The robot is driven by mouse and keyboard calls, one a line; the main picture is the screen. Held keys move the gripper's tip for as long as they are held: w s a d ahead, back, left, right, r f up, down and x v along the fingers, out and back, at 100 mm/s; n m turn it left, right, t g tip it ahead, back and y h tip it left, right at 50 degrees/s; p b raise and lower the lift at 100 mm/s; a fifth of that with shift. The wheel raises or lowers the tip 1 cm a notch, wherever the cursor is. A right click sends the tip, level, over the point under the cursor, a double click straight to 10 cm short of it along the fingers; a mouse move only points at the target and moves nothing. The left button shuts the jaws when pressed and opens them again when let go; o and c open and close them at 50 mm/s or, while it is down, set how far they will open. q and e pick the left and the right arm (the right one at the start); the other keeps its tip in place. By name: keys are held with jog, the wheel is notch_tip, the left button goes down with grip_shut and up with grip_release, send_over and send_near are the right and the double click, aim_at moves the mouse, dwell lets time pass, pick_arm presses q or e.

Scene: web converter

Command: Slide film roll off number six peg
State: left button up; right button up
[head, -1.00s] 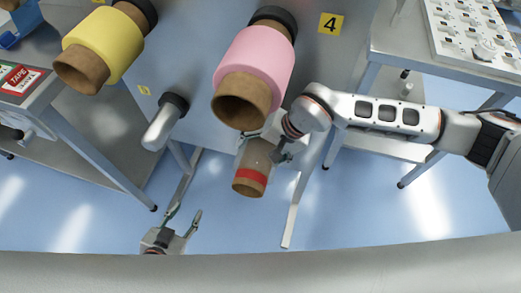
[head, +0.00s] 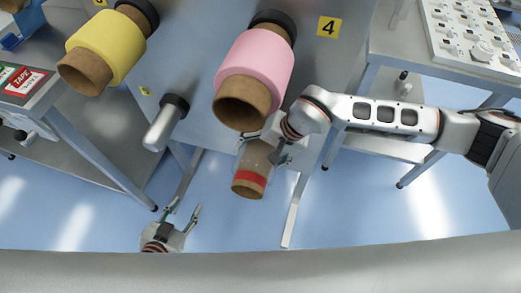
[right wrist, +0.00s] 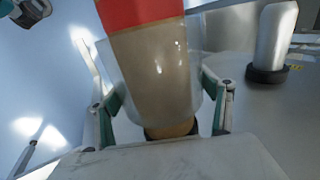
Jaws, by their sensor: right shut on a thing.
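A clear film roll with a red band and brown core ends (head: 252,168) hangs below the pink roll (head: 256,60) in the head view. My right gripper (head: 280,152) is shut on it from the right. In the right wrist view the roll (right wrist: 155,65) lies between the two fingers of my right gripper (right wrist: 165,105). No number six label is readable. My left gripper (head: 184,210) is open and empty, below and left of the roll, apart from it.
A bare silver peg (head: 164,124) sticks out left of the pink roll; a bare peg also shows in the right wrist view (right wrist: 276,38). A yellow roll (head: 104,45) and a "4" label (head: 329,26) are on the machine face. Tables stand left and right (head: 400,60).

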jog(key=shift+s+a+r+p, duration=0.1)
jog(key=shift+s+a+p, duration=0.15)
jog(key=shift+s, duration=0.3)
jog(key=shift+s+a+r+p, duration=0.15)
jog(key=shift+s+p, duration=0.15)
jog(key=shift+s, duration=0.2)
jog(key=shift+s+a+p, duration=0.25)
jog(key=shift+s+p, duration=0.15)
jog(key=shift+s, duration=0.4)
pick_arm(q)
jog(key=r, duration=0.1)
jog(key=w+r, duration=0.1)
jog(key=r, duration=0.1)
jog(key=shift+w+d+r, duration=0.1)
jog(key=shift+w+r, duration=0.05)
jog(key=shift+r, duration=0.1)
pick_arm(e)
jog(key=shift+s+f, duration=0.15)
jog(key=shift+s, duration=0.05)
